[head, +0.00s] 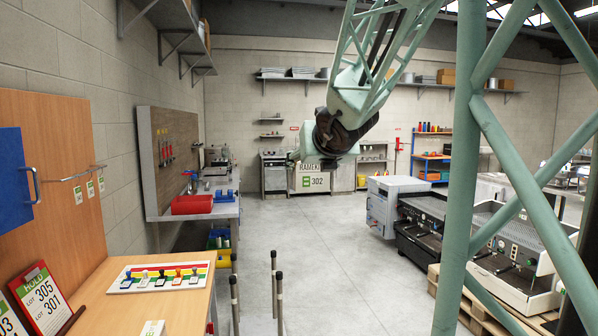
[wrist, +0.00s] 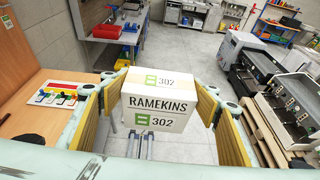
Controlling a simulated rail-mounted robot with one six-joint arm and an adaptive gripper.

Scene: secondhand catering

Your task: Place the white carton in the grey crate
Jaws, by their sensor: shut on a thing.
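The white carton (wrist: 158,104), printed RAMEKINS and 302, is between the yellow-lined fingers of my gripper (wrist: 166,95) in the wrist view. My gripper is shut on its two sides and holds it up in the air. In the head view the carton (head: 309,181) hangs below the end of my arm, in front of the far wall, with its right part of the label cut off or hidden. I cannot make out the grey crate in either view.
A wooden desk (head: 182,305) with a stamp rack (head: 160,277) stands at left. Behind it is a workbench with a red bin (head: 192,205). Coffee machines (head: 515,262) on a pallet stand at right. Dark-topped posts (head: 279,285) rise near the desk. The middle floor is clear.

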